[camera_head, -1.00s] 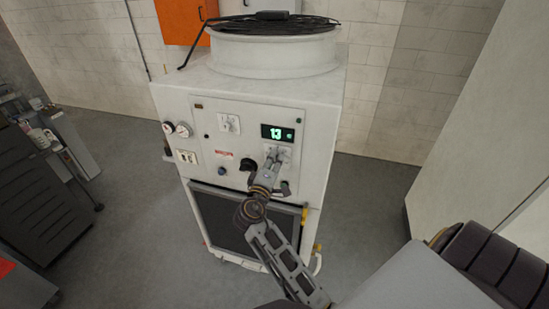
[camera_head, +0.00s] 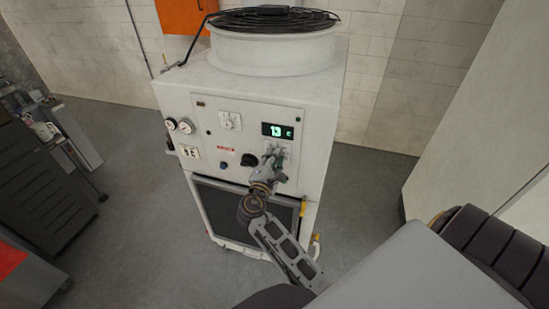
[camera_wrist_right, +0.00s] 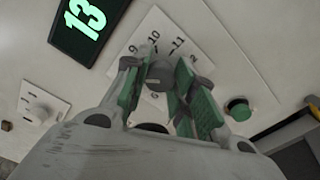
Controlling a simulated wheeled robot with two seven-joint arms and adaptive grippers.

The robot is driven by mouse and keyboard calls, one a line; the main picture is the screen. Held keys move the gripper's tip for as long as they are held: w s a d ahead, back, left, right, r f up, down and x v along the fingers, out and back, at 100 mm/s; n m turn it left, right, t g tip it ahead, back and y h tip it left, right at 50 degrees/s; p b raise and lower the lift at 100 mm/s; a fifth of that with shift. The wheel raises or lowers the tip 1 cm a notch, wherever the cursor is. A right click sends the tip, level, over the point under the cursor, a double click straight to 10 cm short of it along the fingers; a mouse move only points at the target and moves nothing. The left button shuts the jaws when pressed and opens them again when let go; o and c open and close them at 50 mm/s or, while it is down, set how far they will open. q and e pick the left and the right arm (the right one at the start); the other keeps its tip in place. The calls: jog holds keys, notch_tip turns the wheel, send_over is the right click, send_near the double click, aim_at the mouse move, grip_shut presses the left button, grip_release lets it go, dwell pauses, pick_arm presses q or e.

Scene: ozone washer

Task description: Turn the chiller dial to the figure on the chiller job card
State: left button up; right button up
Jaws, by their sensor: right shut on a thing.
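The chiller (camera_head: 235,85) is a white cabinet with a control panel on its front. Its green display (camera_head: 277,131) reads 13 and also shows in the right wrist view (camera_wrist_right: 84,22). The dial (camera_wrist_right: 158,72) is a small grey knob on a white scale plate (camera_wrist_right: 170,32). The figures 9, 10 and 11 show above it; lower figures are partly hidden by my fingers. My right gripper (camera_head: 272,152) is at the dial, its green-padded fingers (camera_wrist_right: 157,84) shut on the knob from both sides. I cannot make out a job card. My left gripper is not in view.
A second plate with a knob (camera_head: 230,121) sits left of the display. A black knob (camera_head: 249,160) is left of my gripper. A green button (camera_wrist_right: 238,108) is right of my fingers. Two gauges (camera_head: 178,125) are at the panel's left. Open floor (camera_head: 130,220) lies left of the chiller.

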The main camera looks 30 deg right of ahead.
jog(key=shift+f, duration=0.2)
jog(key=o, duration=1)
jog(key=shift+o, duration=0.2)
jog(key=shift+r, duration=0.15)
jog(key=shift+s+a, duration=0.1)
jog(key=v, duration=1.2)
